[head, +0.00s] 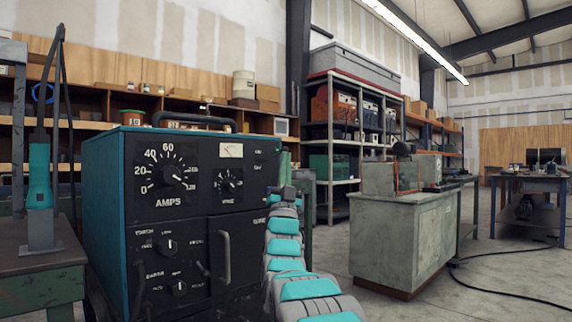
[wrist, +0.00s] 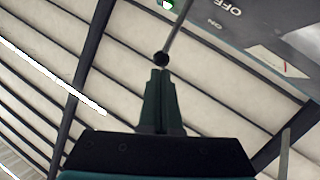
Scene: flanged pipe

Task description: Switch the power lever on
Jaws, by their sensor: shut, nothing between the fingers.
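The power lever (wrist: 174,38) shows in the wrist view as a thin rod with a round black knob (wrist: 161,59) at its end. It comes out of the dark machine panel (wrist: 245,40), beside OFF and ON lettering. Which label the lever lines up with I cannot tell. My gripper (wrist: 160,74) is shut and empty, with its tips right at the knob; whether they touch it is unclear. In the head view the teal welding machine (head: 104,190) stands at left centre. My arm covers its right front edge, and I cannot make out the lever there.
A green-grey cabinet (head: 405,245) stands to the right of the machine. A bench with a torch (head: 39,185) is at far left. Shelving (head: 340,125) stands behind. The floor at right is open, with a dark cable (head: 510,292) across it.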

